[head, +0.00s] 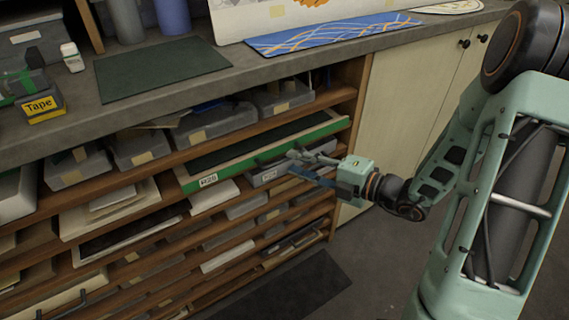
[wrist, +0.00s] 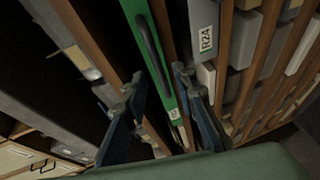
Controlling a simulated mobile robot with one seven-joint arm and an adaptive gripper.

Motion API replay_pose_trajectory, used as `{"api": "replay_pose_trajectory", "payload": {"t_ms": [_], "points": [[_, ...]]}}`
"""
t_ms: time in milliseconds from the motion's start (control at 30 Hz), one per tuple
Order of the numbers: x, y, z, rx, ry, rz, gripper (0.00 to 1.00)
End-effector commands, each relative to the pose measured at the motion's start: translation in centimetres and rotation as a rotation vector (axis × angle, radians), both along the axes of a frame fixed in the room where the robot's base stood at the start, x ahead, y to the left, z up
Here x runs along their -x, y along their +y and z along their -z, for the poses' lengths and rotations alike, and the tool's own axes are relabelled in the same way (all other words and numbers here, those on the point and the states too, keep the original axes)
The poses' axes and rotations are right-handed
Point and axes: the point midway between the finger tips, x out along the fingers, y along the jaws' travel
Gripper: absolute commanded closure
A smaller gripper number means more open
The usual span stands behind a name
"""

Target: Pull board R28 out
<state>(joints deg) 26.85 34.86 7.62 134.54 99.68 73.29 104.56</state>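My gripper (head: 292,163) is in front of the board's right half. In the wrist view my gripper (wrist: 158,80) has its two blue fingers apart, one on each side of the green front near the handle's lower end. I see no contact with the handle.
A grey drawer labelled R24 (wrist: 205,35) sits directly beside the green front in the wrist view, below it in the rack. Grey bins (head: 218,124) fill the shelf above. The countertop (head: 230,82) overhangs the rack. A cream cabinet (head: 405,110) stands right.

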Motion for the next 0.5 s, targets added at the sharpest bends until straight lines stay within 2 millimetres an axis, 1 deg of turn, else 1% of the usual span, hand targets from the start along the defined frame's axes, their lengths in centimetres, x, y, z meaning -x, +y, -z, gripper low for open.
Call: {"api": "replay_pose_trajectory", "payload": {"t_ms": [33,200,333,500], "points": [[-0.5,0.9,0.4,0.000,-0.002,-0.004,0.74],[-1.7,2.7,0.7,0.001,-0.002,-0.002,0.74],[-2.2,3.4,0.8,0.001,-0.002,0.000,0.74],[-2.3,3.5,0.8,0.001,-0.002,0.001,0.74]]}}
